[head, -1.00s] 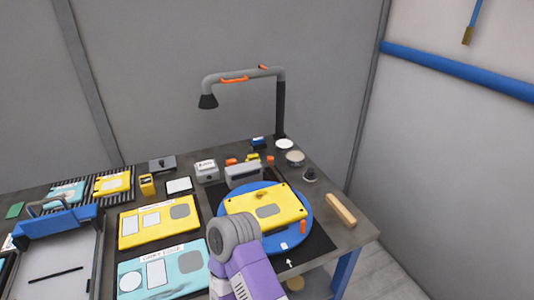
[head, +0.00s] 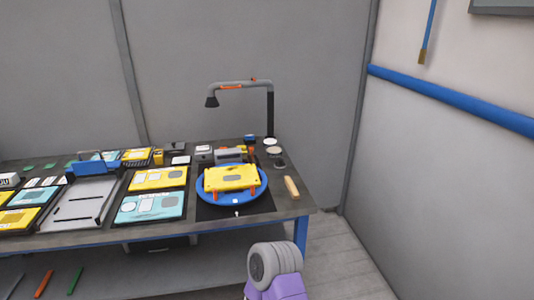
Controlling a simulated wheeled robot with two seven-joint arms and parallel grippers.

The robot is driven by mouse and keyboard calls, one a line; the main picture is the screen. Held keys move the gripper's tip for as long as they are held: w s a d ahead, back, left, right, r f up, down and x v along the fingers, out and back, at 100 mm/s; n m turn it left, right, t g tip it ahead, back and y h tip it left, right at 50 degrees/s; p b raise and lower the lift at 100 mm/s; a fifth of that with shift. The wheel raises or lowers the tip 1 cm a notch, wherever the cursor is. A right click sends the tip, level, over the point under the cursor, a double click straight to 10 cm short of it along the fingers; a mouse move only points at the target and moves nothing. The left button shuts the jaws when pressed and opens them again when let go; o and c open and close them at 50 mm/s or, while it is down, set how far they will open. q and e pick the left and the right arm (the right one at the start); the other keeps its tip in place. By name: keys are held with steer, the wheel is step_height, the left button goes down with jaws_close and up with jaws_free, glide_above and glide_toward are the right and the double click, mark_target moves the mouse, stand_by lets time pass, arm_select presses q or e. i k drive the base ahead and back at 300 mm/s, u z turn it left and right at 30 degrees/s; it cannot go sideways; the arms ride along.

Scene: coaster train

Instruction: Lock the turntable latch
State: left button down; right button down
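The turntable (head: 261,192) is a round blue disc on a dark mat near the right end of the workbench. A yellow plate (head: 231,178) lies on it. Small orange pieces (head: 216,196) show at the plate's front edge; I cannot tell which part is the latch or whether it is locked. A purple and grey part of my arm (head: 276,268) shows at the bottom, in front of and below the bench, apart from the turntable. Neither gripper's fingers are in view.
A wooden block (head: 291,187) lies right of the turntable. Yellow and teal panels (head: 150,206) and a grey tray (head: 82,204) lie to the left. A lamp (head: 270,113) stands at the back. Floor right of the bench (head: 345,262) is clear.

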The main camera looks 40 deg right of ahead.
mark_target(250, 149)
steer(key=k, duration=0.1)
steer(key=z, duration=0.75)
steer(key=i, duration=0.5)
